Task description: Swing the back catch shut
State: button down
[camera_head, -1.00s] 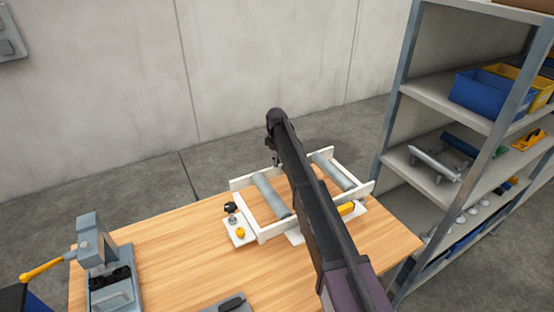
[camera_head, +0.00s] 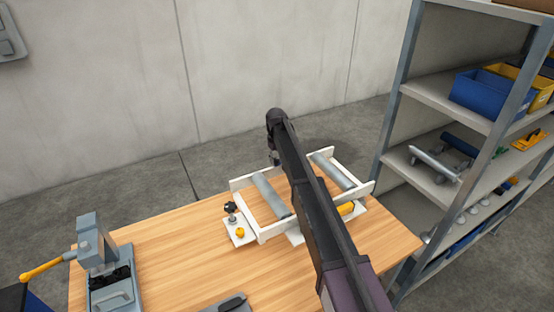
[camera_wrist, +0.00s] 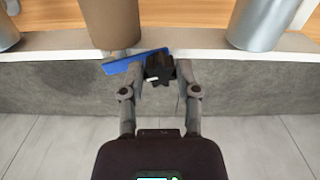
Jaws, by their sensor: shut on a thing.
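In the wrist view, the back catch is a blue bar (camera_wrist: 135,62) with a black knob (camera_wrist: 160,68) at its right end. The bar lies slanted along the white rail (camera_wrist: 207,46), its left part below the end of a brown roller (camera_wrist: 114,22). My gripper (camera_wrist: 163,75) is shut on the black knob, with a finger on each side. In the head view, the white roller frame (camera_head: 262,236) stands on the wooden table. My arm crosses in front of its middle and hides the catch and most of my gripper there.
Grey rollers (camera_head: 270,195) lie in the frame to each side of my arm. A small white plate (camera_head: 239,229) with a black knob and a yellow knob is at the frame's front left. A grey press (camera_head: 97,245) stands left on the table. A shelf rack (camera_head: 440,90) stands to the right.

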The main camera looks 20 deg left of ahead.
jog(key=shift+s+m, duration=0.1)
jog(key=shift+m, duration=1.5)
jog(key=shift+c, duration=1.7)
grip_release()
